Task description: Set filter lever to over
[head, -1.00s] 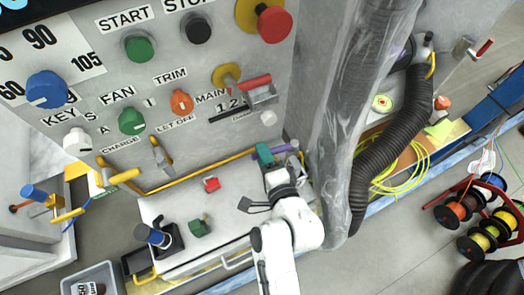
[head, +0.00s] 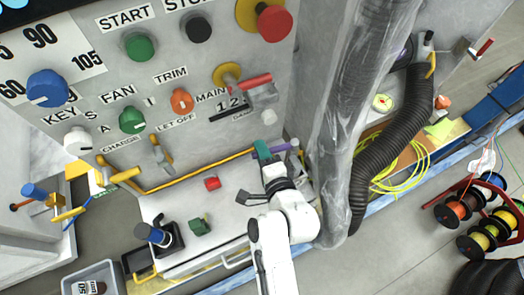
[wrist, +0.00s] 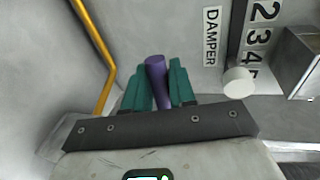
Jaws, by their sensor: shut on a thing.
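A purple lever (head: 289,146) sticks out low on the grey panel, beside the plastic-wrapped column. My gripper (head: 263,150) reaches it from below, and its teal fingers cover part of the lever. In the wrist view my gripper (wrist: 160,88) is shut on the purple lever (wrist: 156,80), with one finger on each side of the bar. The lever's far end points up between the fingertips. I see no label reading filter or over, so I cannot tell the lever's setting.
A white damper knob (wrist: 238,80) and its numbered slot are to the right of the fingers. A yellow rail (head: 200,172) runs along the panel's foot. A red block (head: 212,184) and a green block (head: 199,226) are on the white ledge. The wrapped column (head: 345,120) stands close on the right.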

